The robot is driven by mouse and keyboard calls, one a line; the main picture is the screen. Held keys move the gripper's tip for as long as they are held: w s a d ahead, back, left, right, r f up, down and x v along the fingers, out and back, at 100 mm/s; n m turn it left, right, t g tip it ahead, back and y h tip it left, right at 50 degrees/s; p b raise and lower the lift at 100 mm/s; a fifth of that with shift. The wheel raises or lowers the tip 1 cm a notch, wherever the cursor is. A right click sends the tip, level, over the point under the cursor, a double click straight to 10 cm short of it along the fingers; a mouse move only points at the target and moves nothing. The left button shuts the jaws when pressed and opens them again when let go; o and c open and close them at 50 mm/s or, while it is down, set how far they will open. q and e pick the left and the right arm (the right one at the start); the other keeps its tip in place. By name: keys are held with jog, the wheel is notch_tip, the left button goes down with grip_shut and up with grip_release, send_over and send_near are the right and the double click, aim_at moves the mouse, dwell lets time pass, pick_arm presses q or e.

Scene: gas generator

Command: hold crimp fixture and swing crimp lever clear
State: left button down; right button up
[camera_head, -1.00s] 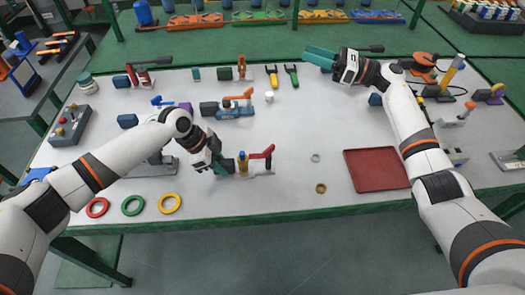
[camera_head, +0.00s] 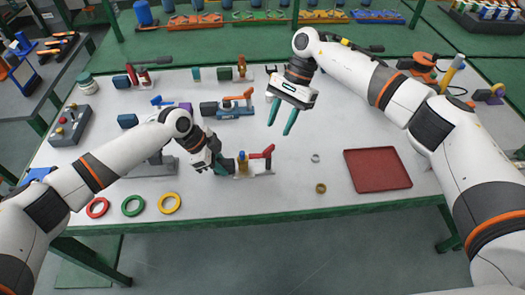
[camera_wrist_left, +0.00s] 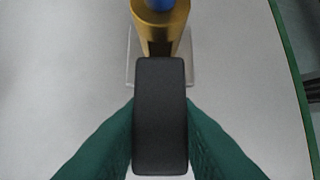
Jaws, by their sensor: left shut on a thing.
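The crimp fixture (camera_head: 257,168) stands near the table's front middle, with a brass post (camera_head: 242,165) topped in blue and a red crimp lever (camera_head: 262,154) on its right side. My left gripper (camera_head: 222,167) is shut on the fixture's dark block handle, which shows between its green fingers in the left wrist view (camera_wrist_left: 160,115). The brass post (camera_wrist_left: 160,30) stands just beyond the handle there; the lever is not seen in that view. My right gripper (camera_head: 282,120) is open and empty, fingers pointing down, above and behind the lever, apart from it.
Another fixture with an orange lever (camera_head: 235,106) stands behind. Red, green and yellow rings (camera_head: 170,203) lie at front left. Two small rings (camera_head: 321,188) and a red tray (camera_head: 377,170) lie to the right. The table between lever and tray is mostly clear.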

aim_at(270, 147)
jog(key=x, duration=0.7)
jog(key=shift+s+a+f, duration=0.1)
jog(key=shift+a+f, duration=0.05)
grip_shut()
dwell(0.3)
